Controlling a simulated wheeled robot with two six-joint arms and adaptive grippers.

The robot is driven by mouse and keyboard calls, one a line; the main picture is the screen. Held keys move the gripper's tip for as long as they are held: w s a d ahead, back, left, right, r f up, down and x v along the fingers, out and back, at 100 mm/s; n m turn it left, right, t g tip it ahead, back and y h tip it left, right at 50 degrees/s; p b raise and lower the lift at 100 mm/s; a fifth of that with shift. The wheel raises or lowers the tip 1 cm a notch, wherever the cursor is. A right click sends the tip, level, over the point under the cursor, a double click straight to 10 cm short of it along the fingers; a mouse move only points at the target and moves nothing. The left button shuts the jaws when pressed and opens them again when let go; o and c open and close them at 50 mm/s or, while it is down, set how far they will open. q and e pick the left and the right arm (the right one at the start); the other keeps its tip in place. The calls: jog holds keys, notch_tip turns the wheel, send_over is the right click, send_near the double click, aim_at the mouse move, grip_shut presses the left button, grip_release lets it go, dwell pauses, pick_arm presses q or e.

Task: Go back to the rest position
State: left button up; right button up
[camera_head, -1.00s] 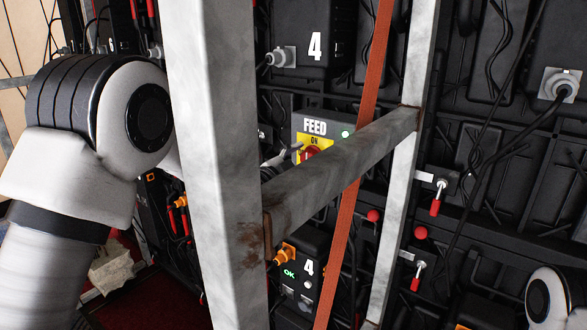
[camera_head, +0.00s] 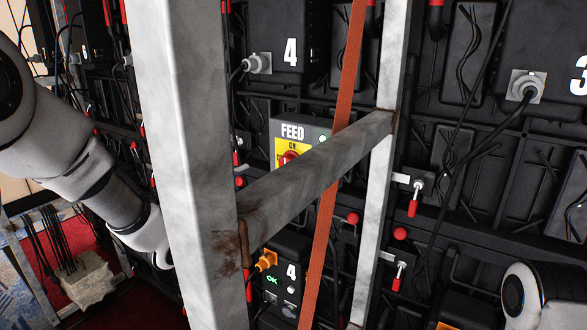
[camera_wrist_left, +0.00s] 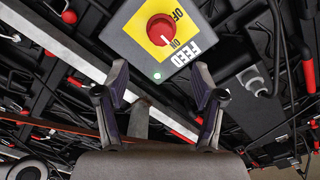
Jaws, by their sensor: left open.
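My left gripper (camera_wrist_left: 161,90) is open and empty in the left wrist view, its dark fingers spread. In the head view my left arm comes in from the left and goes behind the grey post, which hides the gripper. The FEED box (camera_head: 322,131) hangs on the wall behind the frame. In the wrist view the FEED box (camera_wrist_left: 204,48) is ahead of the fingers and looks clear of them. Its red knob (camera_wrist_left: 161,29) on a yellow plate has its mark towards ON, and a green light glows. My right gripper is out of view; only part of my right arm shows.
A thick grey post (camera_head: 185,180) and a slanting crossbar (camera_head: 315,170) stand close in front of the wall. An orange strap (camera_head: 337,130) hangs there. Cables and red-handled switches (camera_head: 413,200) crowd the black panels. A pale cable box (camera_head: 88,283) sits at lower left.

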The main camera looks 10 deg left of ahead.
pick_arm(q)
jog(key=s+f+n+g+y, duration=0.1)
jog(key=s+f+g, duration=0.25)
jog(key=f, duration=0.85)
jog(key=s+f+n+g+y, duration=0.15)
jog(key=s+f, duration=0.25)
jog(key=f, duration=0.8)
jog(key=s+f+n+g+y, duration=0.1)
jog(key=s+f+g, duration=0.25)
jog(key=f, duration=0.75)
jog(key=s+a+f+n+g+y, duration=0.1)
jog(key=s+f+n+g, duration=0.3)
jog(key=s, duration=0.9)
jog(key=s+a+f+n+g+y, duration=0.2)
jog(key=s+a+f+n+g, duration=0.2)
jog(key=s, duration=0.9)
notch_tip(320, 180, down, 5)
jog(key=shift+s+a+r+n+p, duration=0.2)
jog(key=shift+s+n+p, duration=0.15)
jog(key=shift+n, duration=0.9)
